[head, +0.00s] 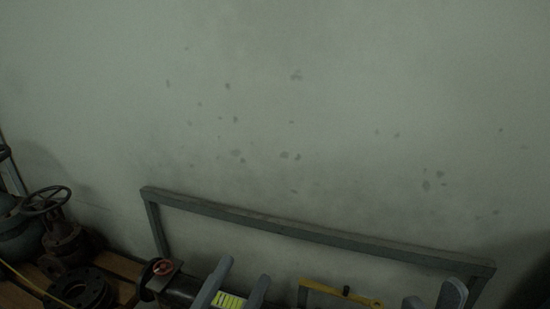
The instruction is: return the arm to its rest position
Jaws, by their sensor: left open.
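My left gripper (236,286) is at the bottom edge, left of centre. Its two grey fingers point up and stand apart, with nothing seen between the tips. A yellow-green striped label shows low between them. Two grey rounded tips of my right gripper (432,298) show at the bottom edge on the right, apart from each other; the rest is cut off. A dark gate valve (64,240) with a spoked handwheel (45,200) stands at the far left.
A grey metal frame (300,229) stands in front of the bare, spotted wall (330,100). A yellow bar (341,292) lies low between my grippers. Dark flanges (85,288) sit on wooden boards (122,268) at lower left. The space above the frame is clear.

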